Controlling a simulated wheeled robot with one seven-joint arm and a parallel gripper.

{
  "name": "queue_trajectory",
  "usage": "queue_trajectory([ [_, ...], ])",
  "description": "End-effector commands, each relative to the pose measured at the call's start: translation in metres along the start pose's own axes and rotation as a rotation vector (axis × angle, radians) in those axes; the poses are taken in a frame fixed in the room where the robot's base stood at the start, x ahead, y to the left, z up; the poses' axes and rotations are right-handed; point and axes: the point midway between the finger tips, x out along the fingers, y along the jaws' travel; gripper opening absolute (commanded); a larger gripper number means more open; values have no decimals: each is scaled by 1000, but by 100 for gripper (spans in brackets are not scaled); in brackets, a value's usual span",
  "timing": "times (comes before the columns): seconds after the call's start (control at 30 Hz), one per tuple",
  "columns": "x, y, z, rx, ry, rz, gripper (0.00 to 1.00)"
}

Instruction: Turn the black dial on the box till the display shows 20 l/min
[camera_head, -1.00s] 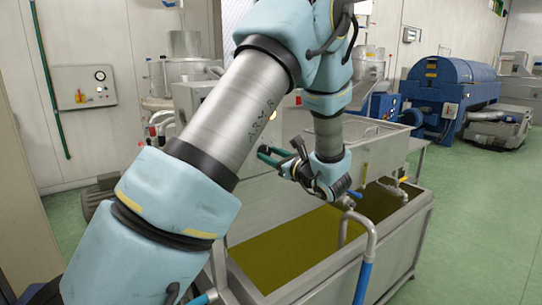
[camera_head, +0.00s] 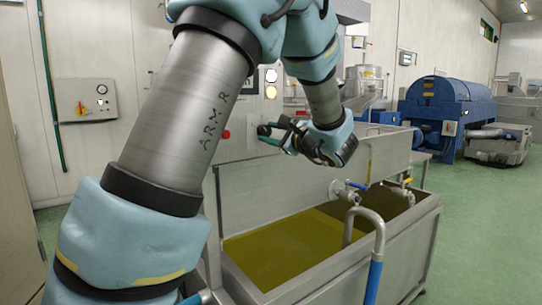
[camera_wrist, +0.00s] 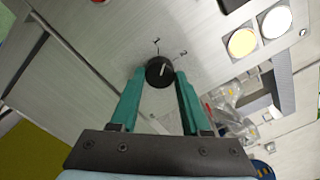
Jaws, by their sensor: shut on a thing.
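The black dial (camera_wrist: 159,71) sits on the face of the grey metal box (camera_wrist: 110,45) in the wrist view, with a pale pointer line and small marks beside it. My gripper (camera_wrist: 160,76) has its teal fingers on either side of the dial, shut on it. In the head view my gripper (camera_head: 268,134) is at the box front (camera_head: 238,125), and the dial (camera_head: 263,130) shows small at its tips. A dark panel (camera_wrist: 231,4), possibly the display, is cut off at the wrist view's top edge; no reading is legible.
A yellow lamp (camera_wrist: 242,42) and a white lamp (camera_wrist: 275,21) are on the box near the dial. A red button (camera_head: 226,134) is left of my gripper. Below stands an open steel tank (camera_head: 345,262) of yellow-green liquid with pipes.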

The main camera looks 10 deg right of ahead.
Motion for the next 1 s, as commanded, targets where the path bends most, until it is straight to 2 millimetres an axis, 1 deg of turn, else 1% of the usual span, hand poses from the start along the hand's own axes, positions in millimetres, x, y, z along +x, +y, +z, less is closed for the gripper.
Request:
queue_trajectory([
  [0.03,0,9,-7,-46,1,0,0],
  [0.3,0,7,-6,-243,2,2,0],
  [0.5,0,5,-4,-338,2,2,0],
  [0.73,0,3,-2,-393,2,3,0],
  [1.0,0,1,-1,-405,2,3,0],
])
